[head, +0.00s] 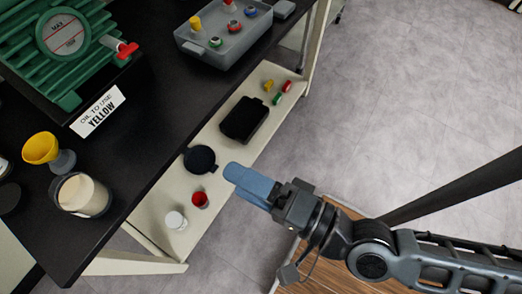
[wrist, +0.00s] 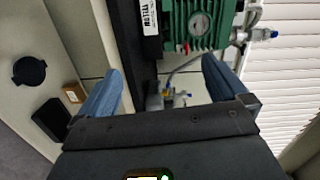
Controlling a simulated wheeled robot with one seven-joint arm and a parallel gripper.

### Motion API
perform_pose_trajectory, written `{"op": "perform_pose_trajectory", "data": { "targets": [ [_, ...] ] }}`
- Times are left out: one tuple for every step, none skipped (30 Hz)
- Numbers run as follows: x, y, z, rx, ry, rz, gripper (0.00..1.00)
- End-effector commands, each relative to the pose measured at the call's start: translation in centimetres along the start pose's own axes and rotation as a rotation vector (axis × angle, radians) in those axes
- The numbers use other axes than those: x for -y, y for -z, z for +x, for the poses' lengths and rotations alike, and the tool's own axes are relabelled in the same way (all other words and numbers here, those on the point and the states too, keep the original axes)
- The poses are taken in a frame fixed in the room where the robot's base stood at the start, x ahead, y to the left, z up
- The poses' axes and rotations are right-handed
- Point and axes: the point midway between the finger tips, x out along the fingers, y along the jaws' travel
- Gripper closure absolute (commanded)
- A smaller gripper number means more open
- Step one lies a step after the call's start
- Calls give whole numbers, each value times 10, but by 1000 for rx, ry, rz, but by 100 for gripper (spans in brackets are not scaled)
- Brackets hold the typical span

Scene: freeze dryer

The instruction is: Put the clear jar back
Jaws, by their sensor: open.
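A clear jar (head: 84,195) with cream-coloured contents stands upright on the black worktop, near its front edge at the lower left of the head view. I cannot make it out in the wrist view. My gripper (head: 240,178) has blue fingers and is in the air right of the bench, well apart from the jar. In the wrist view my gripper (wrist: 161,66) is open, with nothing held between its fingers.
A yellow funnel (head: 41,148) stands beside the jar. Behind are a green pump (head: 65,45) and an "OIL TO USE YELLOW" sign (head: 97,111). A grey tray (head: 225,48) holds small capped items. The lower shelf (head: 157,208) carries a white cup (head: 175,220), red cup (head: 200,199) and black tray (head: 243,120).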

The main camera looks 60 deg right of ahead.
Motion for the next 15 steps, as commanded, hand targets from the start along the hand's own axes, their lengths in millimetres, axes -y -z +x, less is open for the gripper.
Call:
{"op": "perform_pose_trajectory", "data": {
  "targets": [
    [3, 13, -21, -1, -32, -193, 0],
    [6, 20, -31, 4, -47, -313, 0],
    [9, 27, -43, 15, -69, -472, 0],
    [12, 33, -52, 25, -86, -587, 0],
    [15, 38, -61, 36, -102, -700, 0],
    [18, 44, -72, 56, -123, -839, 0],
    [21, 48, -79, 70, -138, -936, 0],
    [23, 51, -85, 85, -151, -1026, 0],
    [26, 56, -93, 106, -168, -1132, 0],
    [28, 58, -98, 120, -178, -1202, 0],
    [29, 60, -102, 134, -186, -1263, 0],
    [31, 63, -106, 149, -195, -1330, 0],
    [32, 64, -109, 160, -200, -1371, 0],
    [33, 66, -111, 168, -204, -1404, 0],
    [34, 67, -113, 176, -209, -1435, 0]
  ]
}}
